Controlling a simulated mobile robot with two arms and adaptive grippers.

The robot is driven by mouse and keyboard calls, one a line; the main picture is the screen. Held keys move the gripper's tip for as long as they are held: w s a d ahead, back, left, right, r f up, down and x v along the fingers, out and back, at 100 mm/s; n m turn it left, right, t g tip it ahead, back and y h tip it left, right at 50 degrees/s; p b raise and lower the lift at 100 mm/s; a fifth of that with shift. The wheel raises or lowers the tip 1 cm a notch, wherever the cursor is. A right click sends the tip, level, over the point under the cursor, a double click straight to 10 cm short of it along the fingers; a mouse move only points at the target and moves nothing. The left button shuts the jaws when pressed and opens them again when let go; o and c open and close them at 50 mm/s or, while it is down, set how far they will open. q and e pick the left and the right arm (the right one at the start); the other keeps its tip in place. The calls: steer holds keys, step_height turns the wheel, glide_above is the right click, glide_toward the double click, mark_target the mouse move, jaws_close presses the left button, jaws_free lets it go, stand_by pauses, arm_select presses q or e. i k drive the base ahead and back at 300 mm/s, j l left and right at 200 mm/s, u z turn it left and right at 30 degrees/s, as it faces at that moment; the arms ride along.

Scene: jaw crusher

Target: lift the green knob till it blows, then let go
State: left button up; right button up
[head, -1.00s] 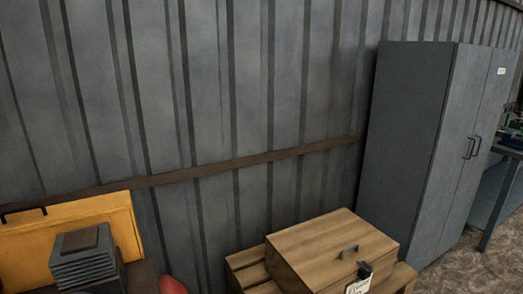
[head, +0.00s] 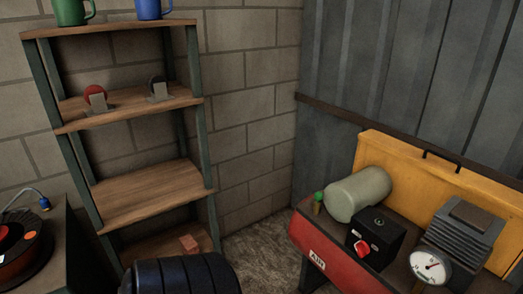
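The green knob (head: 319,196) is small and round. It sits on a short brass-coloured stem at the left end of the machine, beside the pale grey-green cylinder tank (head: 358,194). Nothing touches the knob. A black box with a red switch (head: 362,249) stands in front of the tank. A round white dial gauge (head: 430,266) with a red needle is at the lower right; I cannot read its value. Neither of my grippers shows in the head view.
A red bench front with a white label (head: 317,258) carries the machine. A yellow panel (head: 440,168) and grey ribbed motor block (head: 463,232) stand behind. A wooden shelf rack (head: 150,190) with mugs is at left. A dark ribbed drum (head: 182,275) is at the bottom. Floor shows between them.

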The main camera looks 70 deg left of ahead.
mark_target(318, 196)
steer(key=u, duration=1.65)
